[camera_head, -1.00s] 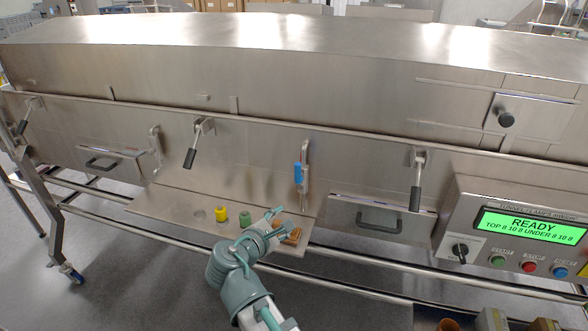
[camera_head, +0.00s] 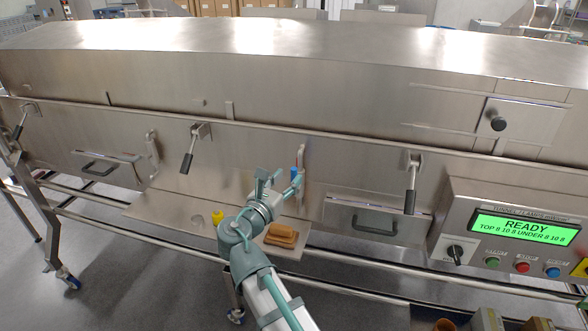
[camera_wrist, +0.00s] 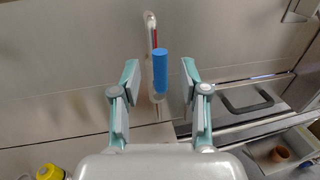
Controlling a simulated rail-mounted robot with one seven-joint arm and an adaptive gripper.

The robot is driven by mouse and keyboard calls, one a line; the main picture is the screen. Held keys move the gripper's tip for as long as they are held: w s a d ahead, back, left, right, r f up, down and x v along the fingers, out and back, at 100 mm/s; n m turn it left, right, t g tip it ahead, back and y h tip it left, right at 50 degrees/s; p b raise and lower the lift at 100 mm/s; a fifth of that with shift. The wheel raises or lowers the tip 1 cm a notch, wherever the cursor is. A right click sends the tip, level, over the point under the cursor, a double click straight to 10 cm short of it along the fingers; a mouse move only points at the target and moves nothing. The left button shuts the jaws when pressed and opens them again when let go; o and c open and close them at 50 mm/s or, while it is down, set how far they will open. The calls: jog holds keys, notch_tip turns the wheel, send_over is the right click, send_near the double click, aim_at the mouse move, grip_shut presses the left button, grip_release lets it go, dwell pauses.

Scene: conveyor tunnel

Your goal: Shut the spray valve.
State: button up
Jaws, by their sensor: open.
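The spray valve has a blue handle (camera_head: 294,172) on a thin upright metal pipe (camera_head: 302,155) on the tunnel's front wall. In the head view, my gripper partly covers it. In the wrist view, the blue handle (camera_wrist: 161,73) stands about upright in front of the pipe (camera_wrist: 151,24), with a red strip beside the pipe above it. My gripper (camera_head: 280,177) is open, and it also shows in the wrist view (camera_wrist: 160,68). Its fingers appear on either side of the blue handle, with gaps at both sides; I cannot tell the depth between them.
A shelf (camera_head: 160,209) below bears a yellow cap (camera_head: 217,217) and brown blocks (camera_head: 281,235). Black-handled levers (camera_head: 188,162) (camera_head: 410,201) hang left and right. A drawer handle (camera_head: 375,226) and the control panel (camera_head: 450,220), reading READY, are on the right.

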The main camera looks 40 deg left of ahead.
aim_at(292, 173)
jog(key=shift+w+a+p, duration=0.2)
jog(key=shift+w, duration=0.95)
jog(key=shift+w+a+p, duration=0.15)
jog(key=shift+w+a, duration=0.05)
jog(key=shift+w, duration=0.9)
grip_shut()
